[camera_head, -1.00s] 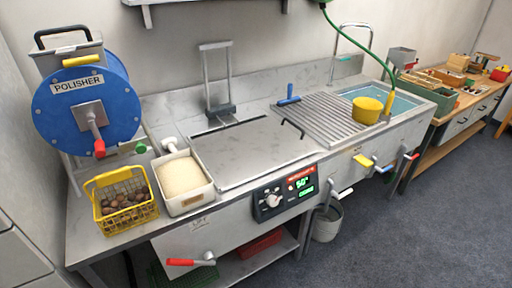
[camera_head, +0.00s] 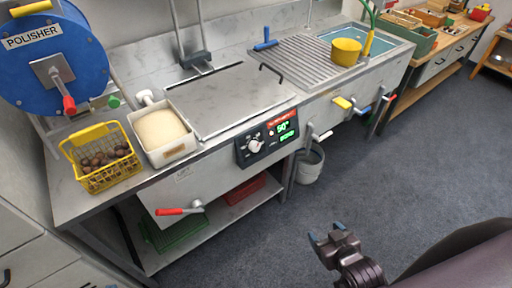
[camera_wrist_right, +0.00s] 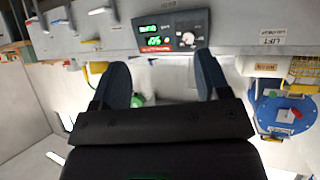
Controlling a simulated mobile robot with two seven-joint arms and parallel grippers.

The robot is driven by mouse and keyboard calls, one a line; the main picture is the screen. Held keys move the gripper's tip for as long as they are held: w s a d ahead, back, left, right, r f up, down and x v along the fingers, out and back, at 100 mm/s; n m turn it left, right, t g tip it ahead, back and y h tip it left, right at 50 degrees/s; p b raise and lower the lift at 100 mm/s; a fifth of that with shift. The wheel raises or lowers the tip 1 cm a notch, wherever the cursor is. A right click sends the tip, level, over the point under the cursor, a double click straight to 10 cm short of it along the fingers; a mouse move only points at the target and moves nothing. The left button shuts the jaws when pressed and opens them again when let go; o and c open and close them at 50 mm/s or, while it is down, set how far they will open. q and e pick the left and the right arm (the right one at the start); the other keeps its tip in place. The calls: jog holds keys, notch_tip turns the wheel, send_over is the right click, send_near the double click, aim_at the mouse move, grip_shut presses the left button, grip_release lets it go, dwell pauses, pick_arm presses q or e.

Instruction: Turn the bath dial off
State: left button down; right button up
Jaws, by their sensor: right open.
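The bath dial (camera_head: 254,146) is a round white knob on a dark control panel (camera_head: 243,158) on the front of the steel counter. Green lit digits show on the panel's display (camera_head: 284,128). The dial also shows in the right wrist view (camera_wrist_right: 187,39), where the picture is upside down. My right gripper (camera_head: 328,235) is open and empty, over the floor in front of the counter and well short of the panel. Its two blue-grey fingers (camera_wrist_right: 163,82) stand apart in the right wrist view, with the panel above and between them. My left gripper is out of view.
A red-handled lever (camera_head: 172,211) sticks out below the counter on the left. A white lever (camera_head: 322,136) sticks out right of the panel. A yellow basket of chestnuts (camera_head: 115,178) and a white tub (camera_head: 167,158) stand on the counter. The grey floor (camera_head: 400,180) is clear.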

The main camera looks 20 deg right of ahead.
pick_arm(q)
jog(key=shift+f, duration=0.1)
pick_arm(e)
jog(key=shift+w, duration=0.1)
jog(key=m+t+y+b, duration=0.35)
jog(key=t+b, duration=0.25)
jog(key=b, duration=1.1)
send_near(256, 148)
jog(key=shift+m, duration=0.35)
jog(key=w, duration=0.2)
jog(key=w+a, duration=0.1)
jog(key=w, duration=0.2)
jog(key=w+b, duration=0.1)
jog(key=w, duration=0.1)
jog(key=shift+w+a, duration=0.15)
jog(key=shift+w, duration=0.2)
jog(key=shift+w+a, duration=0.1)
jog(key=shift+w, duration=0.4)
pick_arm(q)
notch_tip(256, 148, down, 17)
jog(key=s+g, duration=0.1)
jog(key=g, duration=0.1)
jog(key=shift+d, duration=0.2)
